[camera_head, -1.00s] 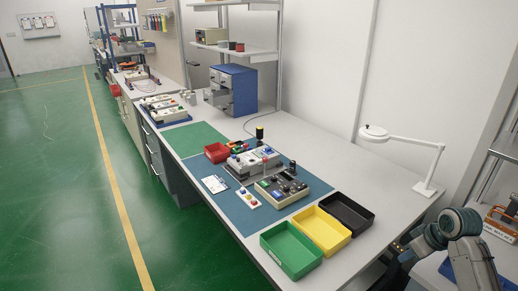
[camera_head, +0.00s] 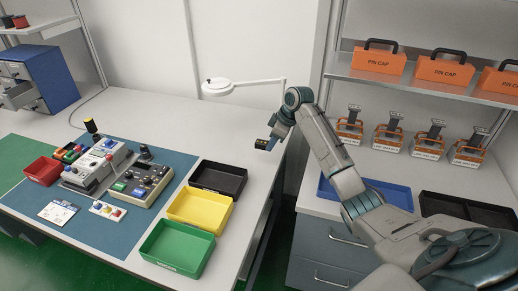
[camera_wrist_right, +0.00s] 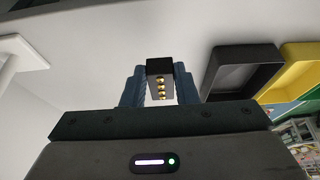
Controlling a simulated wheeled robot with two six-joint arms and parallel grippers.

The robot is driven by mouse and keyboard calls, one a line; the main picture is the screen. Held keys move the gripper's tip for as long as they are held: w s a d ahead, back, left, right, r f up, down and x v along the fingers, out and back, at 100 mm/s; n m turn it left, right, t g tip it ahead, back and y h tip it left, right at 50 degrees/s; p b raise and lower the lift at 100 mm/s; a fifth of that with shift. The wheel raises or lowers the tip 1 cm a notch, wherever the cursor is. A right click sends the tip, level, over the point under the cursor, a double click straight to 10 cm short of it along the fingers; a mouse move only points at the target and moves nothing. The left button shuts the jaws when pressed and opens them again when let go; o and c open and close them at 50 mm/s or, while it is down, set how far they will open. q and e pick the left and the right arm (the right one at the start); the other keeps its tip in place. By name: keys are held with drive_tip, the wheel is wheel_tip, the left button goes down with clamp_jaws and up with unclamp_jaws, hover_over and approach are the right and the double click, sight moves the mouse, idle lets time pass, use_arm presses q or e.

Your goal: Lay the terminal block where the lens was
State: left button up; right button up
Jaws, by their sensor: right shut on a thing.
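The terminal block (camera_head: 261,145) is a small dark block; in the right wrist view it shows a row of gold contacts (camera_wrist_right: 160,80). My right gripper (camera_head: 271,139) is shut on it, with a blue-grey finger on each side. It holds the block near the right edge of the white workbench, to the right of the black bin; the height above the top is hard to tell. I see no loose lens, and its former place is not marked. My left gripper is not in view.
Black (camera_head: 219,179), yellow (camera_head: 200,209) and green (camera_head: 177,248) bins stand on the bench (camera_head: 150,110) left of my arm. A lamp (camera_head: 217,88) stands behind. Meters sit on the blue mat (camera_head: 105,235). A shelf with orange cases (camera_head: 379,62) is at right.

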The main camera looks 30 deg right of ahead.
drive_tip(key=f, duration=0.3)
drive_tip(key=shift+w, duration=0.3)
drive_tip(key=shift+s+f, duration=0.1)
drive_tip(key=shift+f, duration=0.5)
wheel_tip(320, 180, down, 2)
drive_tip(key=shift+f+p, duration=0.15)
drive_tip(key=shift+p, duration=0.35)
drive_tip(key=shift+f, duration=0.4)
drive_tip(key=o, duration=1)
drive_tip(key=shift+s+d+r, duration=0.1)
drive_tip(key=shift+d+r, duration=0.1)
drive_tip(key=shift+r, duration=0.2)
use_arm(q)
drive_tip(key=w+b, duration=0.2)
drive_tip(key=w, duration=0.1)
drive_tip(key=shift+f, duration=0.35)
use_arm(e)
drive_tip(key=v, duration=1.1)
drive_tip(key=shift+r, duration=0.15)
